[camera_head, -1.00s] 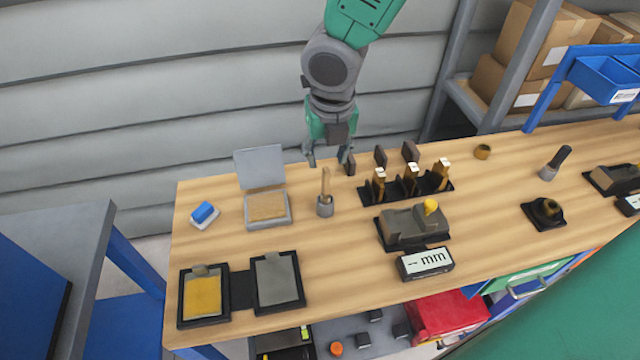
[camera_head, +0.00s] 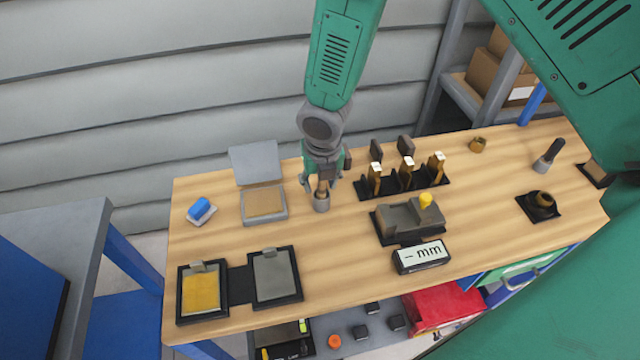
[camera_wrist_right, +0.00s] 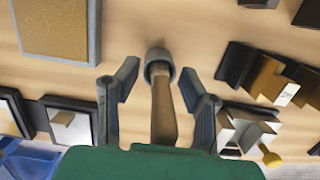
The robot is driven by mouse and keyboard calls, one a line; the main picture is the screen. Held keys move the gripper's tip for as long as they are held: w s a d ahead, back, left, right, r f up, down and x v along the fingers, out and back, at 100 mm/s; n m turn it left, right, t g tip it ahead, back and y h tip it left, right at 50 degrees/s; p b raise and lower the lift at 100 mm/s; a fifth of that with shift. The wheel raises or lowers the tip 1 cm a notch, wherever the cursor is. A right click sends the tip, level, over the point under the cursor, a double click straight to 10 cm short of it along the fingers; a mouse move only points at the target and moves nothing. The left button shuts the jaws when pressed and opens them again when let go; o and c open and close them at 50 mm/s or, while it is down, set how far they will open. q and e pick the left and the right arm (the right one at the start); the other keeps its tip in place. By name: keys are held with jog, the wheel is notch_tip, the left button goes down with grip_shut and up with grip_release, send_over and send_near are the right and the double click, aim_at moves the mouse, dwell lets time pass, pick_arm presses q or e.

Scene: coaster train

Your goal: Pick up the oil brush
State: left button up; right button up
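The oil brush appears to be the wooden-handled tool (camera_wrist_right: 163,112) standing in a small grey cup (camera_head: 321,204). In the head view, its handle is partly hidden by my right gripper (camera_head: 323,183). The right gripper points down just above the cup, with its fingers around the handle. The right wrist view shows its two fingers (camera_wrist_right: 160,84) spread on either side of the handle, with a gap on each side. The cup rim (camera_wrist_right: 157,57) lies just beyond the fingertips. My left gripper is not in view.
A hinged box with an open lid (camera_head: 264,204) stands left of the cup. A dark rack with upright pieces (camera_head: 404,182) is close on the right. A grey block with a yellow knob (camera_head: 409,218) and an mm display (camera_head: 421,256) are nearer the front. Bare wood lies before the cup.

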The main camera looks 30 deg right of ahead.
jog(key=shift+s+r, duration=0.1)
grip_shut()
jog(key=shift+r, duration=0.1)
notch_tip(320, 180, up, 10)
jog(key=shift+d+f, duration=0.1)
